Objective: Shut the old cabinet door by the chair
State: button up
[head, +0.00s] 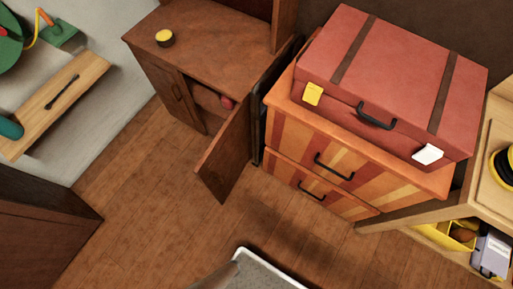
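The dark brown wooden cabinet (205,50) stands against the back, left of the striped drawer chest. Its right door (228,155) stands wide open, swung out over the floor towards me. Its left door (172,92) looks closed. A small red thing (227,102) shows inside the open part; the rest of the inside is dark or hidden by the door. I see no chair that I can make out. My gripper is not in view.
A striped orange drawer chest (310,155) with a red suitcase (400,70) on top stands close right of the open door. A small yellow-topped tin (164,38) sits on the cabinet. A dark wooden piece (45,225) is at lower left. Wooden floor (150,200) is clear before the cabinet.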

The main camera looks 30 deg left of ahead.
aim_at(220, 167)
jog(key=l+u, duration=0.4)
jog(key=k+l+u, duration=0.15)
jog(key=u, duration=0.25)
jog(key=k+l+u, duration=0.1)
jog(key=l+u, duration=0.3)
jog(key=u, duration=0.3)
jog(key=i+l+z, duration=0.1)
jog(key=z, duration=0.15)
jog(key=l, duration=0.1)
